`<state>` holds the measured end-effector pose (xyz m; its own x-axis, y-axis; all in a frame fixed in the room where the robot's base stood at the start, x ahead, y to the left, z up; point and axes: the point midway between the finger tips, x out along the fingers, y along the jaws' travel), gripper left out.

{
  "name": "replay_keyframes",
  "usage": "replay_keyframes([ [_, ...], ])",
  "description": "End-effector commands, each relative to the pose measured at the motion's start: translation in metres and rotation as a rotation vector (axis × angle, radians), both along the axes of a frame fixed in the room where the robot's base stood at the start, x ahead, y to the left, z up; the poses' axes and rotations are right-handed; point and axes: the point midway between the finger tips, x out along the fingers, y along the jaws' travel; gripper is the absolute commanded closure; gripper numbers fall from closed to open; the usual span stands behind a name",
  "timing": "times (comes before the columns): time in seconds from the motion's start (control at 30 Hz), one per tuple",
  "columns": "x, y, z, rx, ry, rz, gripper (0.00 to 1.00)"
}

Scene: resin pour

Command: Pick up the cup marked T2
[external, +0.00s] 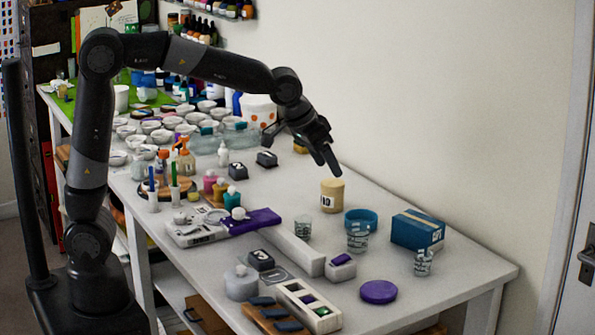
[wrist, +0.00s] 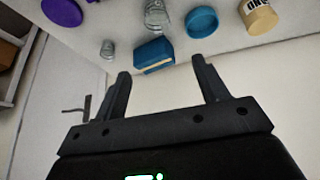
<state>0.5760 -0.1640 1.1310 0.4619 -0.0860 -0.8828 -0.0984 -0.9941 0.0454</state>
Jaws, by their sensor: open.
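Two clear cups show in the wrist view, one at the top (wrist: 155,16) and a smaller one at left (wrist: 107,50). My gripper (external: 325,158) is open and empty, above the table behind the cups; its spread fingers also show in the wrist view (wrist: 161,67).
The tan labelled jar (external: 332,196) stands below my gripper. The blue dish (external: 361,217), blue box (external: 418,229) and purple disc (external: 378,292) surround the cups. A white bar (external: 290,248) lies left of them. The wall is close behind; the table's right end is bare.

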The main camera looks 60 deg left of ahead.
Motion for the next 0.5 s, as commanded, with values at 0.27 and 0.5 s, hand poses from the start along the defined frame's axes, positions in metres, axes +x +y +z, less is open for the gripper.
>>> replay_keyframes([
  [0.27, 0.068, -0.103, -0.055, 0.023, -0.013, -0.052, 0.33],
  [0.5, 0.095, -0.171, -0.097, 0.038, -0.033, -0.088, 0.33],
])
